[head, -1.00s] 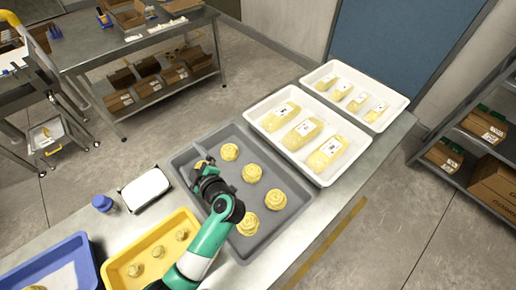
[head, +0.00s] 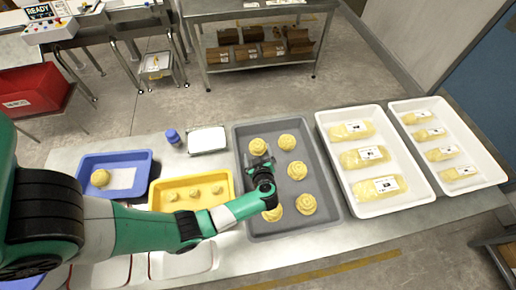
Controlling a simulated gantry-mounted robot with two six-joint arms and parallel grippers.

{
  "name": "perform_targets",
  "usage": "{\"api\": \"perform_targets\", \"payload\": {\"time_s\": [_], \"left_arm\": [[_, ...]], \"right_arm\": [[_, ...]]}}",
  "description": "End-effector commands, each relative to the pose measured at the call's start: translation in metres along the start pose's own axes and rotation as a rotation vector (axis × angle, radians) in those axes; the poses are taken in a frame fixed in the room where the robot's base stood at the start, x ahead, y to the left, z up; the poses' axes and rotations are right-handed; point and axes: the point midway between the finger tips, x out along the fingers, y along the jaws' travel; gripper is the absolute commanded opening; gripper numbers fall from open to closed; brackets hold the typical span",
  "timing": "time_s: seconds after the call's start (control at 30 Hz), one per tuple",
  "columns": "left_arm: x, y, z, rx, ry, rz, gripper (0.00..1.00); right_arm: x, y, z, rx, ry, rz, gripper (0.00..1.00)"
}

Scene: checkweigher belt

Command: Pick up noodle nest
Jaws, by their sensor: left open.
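Several round yellow noodle nests sit in the grey tray (head: 240,190). One is at the back left (head: 258,146), one at the back right (head: 287,142), one at the middle right (head: 297,170), one at the front right (head: 305,204), and one at the front left (head: 273,213), partly hidden by my arm. My left gripper (head: 260,162) is open over the left side of the tray, close to the near side of the back-left nest. I cannot tell if it touches that nest. The jaws look empty. My right gripper is out of view.
A blue tray (head: 143,174) holds a single nest (head: 100,178). A yellow tray (head: 230,184) holds several small nests. White trays (head: 330,143) with packaged food stand to the right. A blue-capped jar (head: 173,137) and white-topped scale (head: 207,140) stand behind.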

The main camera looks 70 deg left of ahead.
Motion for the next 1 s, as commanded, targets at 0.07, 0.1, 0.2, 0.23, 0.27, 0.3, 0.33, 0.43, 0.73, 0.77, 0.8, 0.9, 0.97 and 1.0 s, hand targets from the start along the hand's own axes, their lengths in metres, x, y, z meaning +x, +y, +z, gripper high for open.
{"api": "perform_targets", "payload": {"time_s": [0.07,0.1,0.2,0.23,0.27,0.3,0.33,0.43,0.73,0.77,0.8,0.9,0.97,1.0], "left_arm": [[0.004,0.0,0.0,0.0,0.0,0.001,1.0],[0.004,0.001,0.0,0.0,0.0,0.001,1.0],[0.01,-0.001,0.002,0.0,0.0,-0.001,1.0],[0.014,-0.001,0.004,0.0,0.001,-0.001,1.0],[0.019,-0.002,0.006,-0.001,0.0,-0.001,1.0],[0.027,-0.003,0.008,-0.001,0.001,-0.002,1.0],[0.033,-0.004,0.01,0.0,0.001,-0.003,1.0],[0.048,-0.003,0.009,-0.002,0.0,-0.001,1.0],[0.055,-0.001,0.006,0.001,-0.002,0.003,1.0],[0.055,-0.001,0.006,0.001,-0.002,0.002,0.96],[0.055,-0.001,0.006,0.001,-0.001,0.002,0.89],[0.055,-0.001,0.006,0.001,-0.001,0.002,0.71],[0.055,-0.001,0.006,0.001,-0.001,0.002,0.6],[0.055,-0.001,0.006,0.001,-0.001,0.002,0.53]], "right_arm": [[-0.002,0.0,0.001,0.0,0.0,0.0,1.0],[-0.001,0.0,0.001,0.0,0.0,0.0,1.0],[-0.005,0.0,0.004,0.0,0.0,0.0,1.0],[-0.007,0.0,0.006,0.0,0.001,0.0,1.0],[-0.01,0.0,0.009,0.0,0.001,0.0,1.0],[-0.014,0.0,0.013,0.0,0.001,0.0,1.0],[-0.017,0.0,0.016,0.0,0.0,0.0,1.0],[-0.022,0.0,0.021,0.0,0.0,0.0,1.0],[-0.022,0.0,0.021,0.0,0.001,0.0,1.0],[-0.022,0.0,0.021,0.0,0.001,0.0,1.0],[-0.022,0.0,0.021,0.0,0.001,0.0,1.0],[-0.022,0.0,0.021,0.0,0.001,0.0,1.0],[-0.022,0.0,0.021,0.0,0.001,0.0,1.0],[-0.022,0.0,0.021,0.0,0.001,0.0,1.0]]}}
